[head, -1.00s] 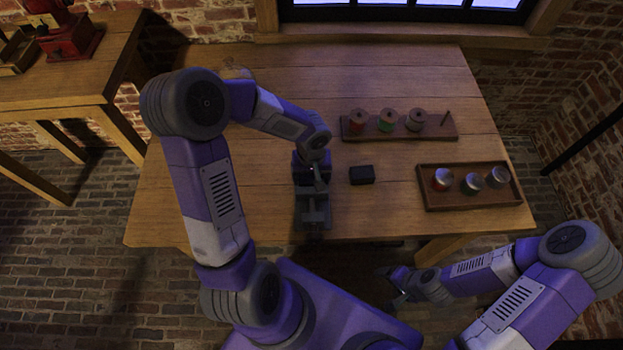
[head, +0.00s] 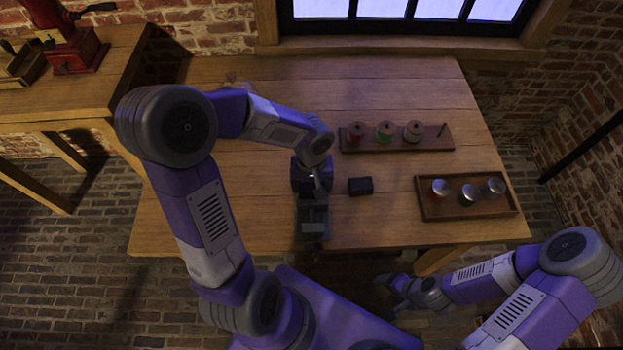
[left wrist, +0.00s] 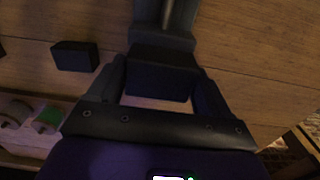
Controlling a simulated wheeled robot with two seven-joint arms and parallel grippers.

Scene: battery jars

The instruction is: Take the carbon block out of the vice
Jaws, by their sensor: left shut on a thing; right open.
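The dark grey vice (head: 313,222) stands at the table's front edge; part of it also shows at the top of the left wrist view (left wrist: 163,40). My left gripper (head: 315,190) is over the back part of the vice. In the left wrist view my left gripper (left wrist: 162,78) has its fingers on either side of a dark block (left wrist: 160,84), the carbon block, and is shut on it. The block is against or very near the vice; I cannot tell whether it is clear of the jaws. My right gripper (head: 392,284) is open and empty, in front of the table.
A small black box (head: 360,186) lies right of the vice, also seen in the left wrist view (left wrist: 75,56). A rack (head: 430,144) with spools stands behind it. A wooden tray (head: 450,211) with several jars is at right. The table's middle back is clear.

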